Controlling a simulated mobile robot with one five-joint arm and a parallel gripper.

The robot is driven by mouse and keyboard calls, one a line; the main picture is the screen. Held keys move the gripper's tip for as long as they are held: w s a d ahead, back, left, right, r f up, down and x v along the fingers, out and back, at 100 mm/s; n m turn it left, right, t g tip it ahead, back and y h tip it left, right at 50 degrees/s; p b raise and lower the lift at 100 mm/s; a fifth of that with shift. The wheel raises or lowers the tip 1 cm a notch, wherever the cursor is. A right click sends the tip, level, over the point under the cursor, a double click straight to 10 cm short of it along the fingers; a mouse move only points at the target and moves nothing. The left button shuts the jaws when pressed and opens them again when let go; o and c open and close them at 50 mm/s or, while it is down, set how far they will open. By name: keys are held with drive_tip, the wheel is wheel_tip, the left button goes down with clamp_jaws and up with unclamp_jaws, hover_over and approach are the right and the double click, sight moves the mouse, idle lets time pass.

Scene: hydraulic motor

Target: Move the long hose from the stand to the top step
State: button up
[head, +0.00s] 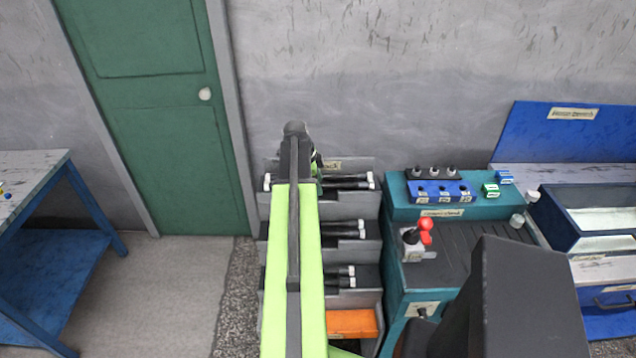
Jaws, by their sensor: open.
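A grey stepped rack (368,208) stands against the wall, partly hidden behind my arm. Black hoses with pale ends lie across its steps. The longest ones (345,181) lie on the top step (352,164); a pale end shows left of my arm. Shorter hoses lie on the middle step (345,229) and the lower step (338,275). I cannot tell which hose is the task's long hose, nor pick out a separate hose stand. My green arm reaches over the rack; its far end is above the top step. My gripper is hidden beyond the arm.
A blue-legged table (60,200) stands at left. Floor (170,290) before the green door (160,120) is clear.

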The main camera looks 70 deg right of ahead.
drive_tip(key=p+v, duration=1.6)
drive_tip(key=v, duration=0.1)
drive_tip(key=shift+a+r, duration=0.15)
